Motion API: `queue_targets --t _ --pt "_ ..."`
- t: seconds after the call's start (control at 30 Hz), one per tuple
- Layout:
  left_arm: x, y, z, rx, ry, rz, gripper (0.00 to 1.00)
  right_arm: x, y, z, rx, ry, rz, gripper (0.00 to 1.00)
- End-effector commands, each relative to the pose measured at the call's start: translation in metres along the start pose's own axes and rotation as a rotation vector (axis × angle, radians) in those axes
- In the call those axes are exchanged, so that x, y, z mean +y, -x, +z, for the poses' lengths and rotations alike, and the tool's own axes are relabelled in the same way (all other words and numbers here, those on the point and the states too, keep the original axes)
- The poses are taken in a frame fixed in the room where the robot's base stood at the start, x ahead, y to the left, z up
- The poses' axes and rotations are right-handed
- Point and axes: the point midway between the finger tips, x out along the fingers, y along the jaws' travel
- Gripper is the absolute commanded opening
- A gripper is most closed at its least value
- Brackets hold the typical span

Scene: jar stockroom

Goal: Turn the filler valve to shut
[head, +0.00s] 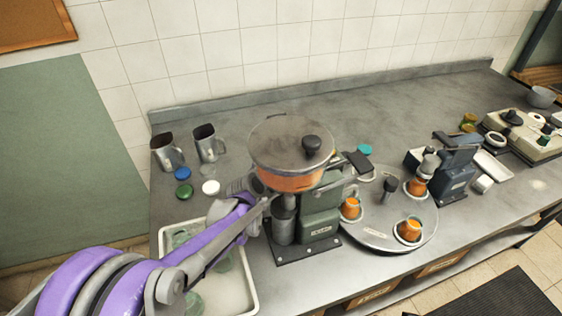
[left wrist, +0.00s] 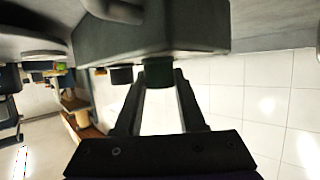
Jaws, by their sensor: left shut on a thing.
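The filler stands in the middle of the bench in the head view, with an orange pot-like hopper (head: 290,180) under a round lid, and a green body (head: 320,215) on a dark base. A black-ended lever (head: 358,163) sticks out at its right. My left gripper (head: 266,201) reaches in from the left, just below the hopper. I cannot tell whether this part is the valve. The hopper and my arm hide much of the grip. My right gripper is not in view.
A round turntable (head: 378,235) with orange-filled jars (head: 408,230) stands close at the filler's right. A white tray (head: 255,290) lies under my left arm. Metal jugs (head: 207,143) and coloured lids (head: 184,190) stand at the left. The back of the bench is mostly clear.

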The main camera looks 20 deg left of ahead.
Motion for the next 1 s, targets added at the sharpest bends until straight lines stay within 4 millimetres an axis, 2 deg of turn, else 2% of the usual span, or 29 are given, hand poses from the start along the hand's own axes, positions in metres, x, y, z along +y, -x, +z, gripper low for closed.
queue_targets --t 0.47,0.5,0.63,1.0 --pt "0.0004 0.0001 0.0005 -0.002 0.003 -0.006 0.00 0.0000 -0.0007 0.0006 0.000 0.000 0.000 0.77" --pt "0.0004 0.0001 0.0005 -0.002 0.003 -0.006 0.45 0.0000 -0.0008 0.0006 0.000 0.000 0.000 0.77" --pt "0.0003 0.0001 0.0004 -0.002 0.003 -0.006 0.68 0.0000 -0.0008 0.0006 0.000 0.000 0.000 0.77" --pt "0.0000 0.0041 0.0000 -0.001 0.003 -0.006 0.69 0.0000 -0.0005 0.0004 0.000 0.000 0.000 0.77"
